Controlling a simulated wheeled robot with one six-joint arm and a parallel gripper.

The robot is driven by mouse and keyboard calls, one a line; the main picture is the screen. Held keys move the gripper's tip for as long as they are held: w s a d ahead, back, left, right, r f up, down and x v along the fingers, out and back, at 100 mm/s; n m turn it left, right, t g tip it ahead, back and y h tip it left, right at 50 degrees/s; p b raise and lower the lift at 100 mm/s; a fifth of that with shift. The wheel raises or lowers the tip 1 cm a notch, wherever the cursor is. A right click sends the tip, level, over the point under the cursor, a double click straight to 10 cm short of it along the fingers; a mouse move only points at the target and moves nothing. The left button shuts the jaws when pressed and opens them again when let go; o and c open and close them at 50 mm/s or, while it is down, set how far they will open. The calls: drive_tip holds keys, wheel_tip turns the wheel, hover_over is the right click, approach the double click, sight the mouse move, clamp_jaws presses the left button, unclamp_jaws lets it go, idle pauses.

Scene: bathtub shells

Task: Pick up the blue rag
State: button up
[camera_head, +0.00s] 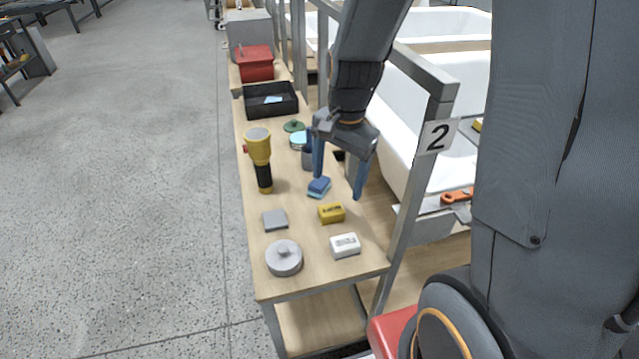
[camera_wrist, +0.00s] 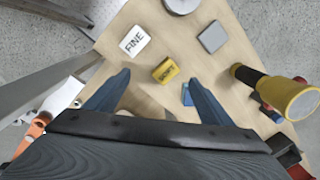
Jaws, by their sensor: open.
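The blue rag (camera_head: 319,187) is a small folded blue cloth on the wooden bench, just behind a yellow block. In the wrist view a bit of the blue rag (camera_wrist: 187,96) shows beside the right finger, and the rest is hidden. My gripper (camera_head: 339,188) is open, with its two blue fingers pointing down on either side above the bench. The rag lies between the fingers in the head view, closer to the left one. The gripper also shows in the wrist view (camera_wrist: 161,77), with nothing held.
A yellow block (camera_head: 331,213), a white block (camera_head: 345,245), a grey block (camera_head: 275,220) and a round grey lidded thing (camera_head: 284,258) lie in front. A yellow flashlight (camera_head: 259,158) stands left. A black tray (camera_head: 270,99) is behind. A metal post (camera_head: 413,190) stands right.

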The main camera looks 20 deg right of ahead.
drive_tip(key=w+f+m+p, duration=0.2)
drive_tip(key=w+m, duration=0.5)
drive_tip(key=m+p, duration=0.2)
drive_tip(key=m, duration=0.7)
hover_over(320, 182)
drive_tip(key=s+d, duration=0.1)
drive_tip(key=d, duration=0.1)
drive_tip(key=shift+t+y, duration=0.3)
drive_tip(key=shift+t, duration=0.1)
drive_tip(key=f, duration=0.5)
drive_tip(key=shift+a, duration=0.25)
drive_tip(key=shift+w+a+f+p, duration=0.15)
drive_tip(key=shift+a+f+p, duration=0.1)
drive_tip(key=shift+f, duration=1)
drive_tip(key=shift+w+a+f+p, duration=0.15)
drive_tip(key=shift+a+f+p, duration=0.05)
drive_tip(key=shift+f, duration=1.05)
drive_tip(key=shift+w+a+f+p, duration=0.15)
drive_tip(key=shift+a+f+p, duration=0.1)
drive_tip(key=shift+f, duration=1)
drive_tip(key=c, duration=1.2)
drive_tip(key=shift+r, duration=0.15)
wheel_tip(320, 182, up, 10)
drive_tip(key=shift+f+b, duration=0.1)
drive_tip(key=shift+b, duration=0.75)
